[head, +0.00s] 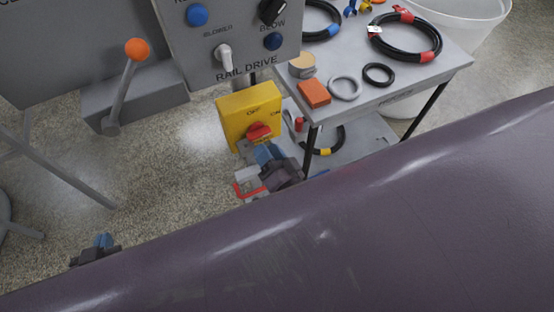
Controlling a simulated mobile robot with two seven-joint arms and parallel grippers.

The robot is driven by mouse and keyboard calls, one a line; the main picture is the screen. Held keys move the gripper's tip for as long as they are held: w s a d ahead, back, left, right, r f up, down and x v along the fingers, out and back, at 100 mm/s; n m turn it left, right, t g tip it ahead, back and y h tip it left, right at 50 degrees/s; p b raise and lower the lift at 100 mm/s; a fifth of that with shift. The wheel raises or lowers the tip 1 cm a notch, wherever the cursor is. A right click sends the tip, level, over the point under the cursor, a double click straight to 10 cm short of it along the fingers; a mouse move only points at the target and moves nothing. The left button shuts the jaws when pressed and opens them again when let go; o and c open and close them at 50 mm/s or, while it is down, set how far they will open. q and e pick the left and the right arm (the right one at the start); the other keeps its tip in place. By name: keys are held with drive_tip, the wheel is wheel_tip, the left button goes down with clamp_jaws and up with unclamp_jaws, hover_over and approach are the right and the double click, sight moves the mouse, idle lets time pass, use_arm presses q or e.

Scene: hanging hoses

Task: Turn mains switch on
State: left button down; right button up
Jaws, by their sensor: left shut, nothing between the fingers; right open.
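The mains switch is a yellow box (238,108) with a red knob (259,131) on its front. OFF and ON labels show above the knob. I cannot tell clearly which label the knob points at. My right gripper (265,154) is open, just below and in front of the knob, with its blue fingertips toward it. I cannot tell whether they touch it. My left gripper (103,241) is shut and empty at the lower left, far from the switch. Its lower part is hidden behind the large purple surface.
A large rounded purple surface (350,220) crosses the foreground. A grey RAIL DRIVE panel (190,45) hangs above the switch, with an orange-knobbed lever (137,50) to its left. A cart (430,68) with coiled hoses stands to the right. Floor at left is mostly clear.

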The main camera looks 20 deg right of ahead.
use_arm(q)
drive_tip(key=r, duration=0.1)
drive_tip(key=r+p, duration=0.1)
drive_tip(key=r, duration=0.1)
drive_tip(key=shift+w+a+r+p, duration=0.1)
drive_tip(key=shift+w+a+p, duration=0.15)
drive_tip(key=shift+p, duration=0.15)
use_arm(e)
drive_tip(key=shift+m+g+h, duration=0.5)
drive_tip(key=shift+m+h, duration=0.3)
drive_tip(key=s, duration=0.1)
drive_tip(key=s+d+f, duration=0.1)
drive_tip(key=s, duration=0.1)
drive_tip(key=s+d, duration=0.1)
drive_tip(key=shift+s+d+f, duration=0.1)
drive_tip(key=shift+s+f, duration=0.05)
drive_tip(key=shift+f, duration=0.05)
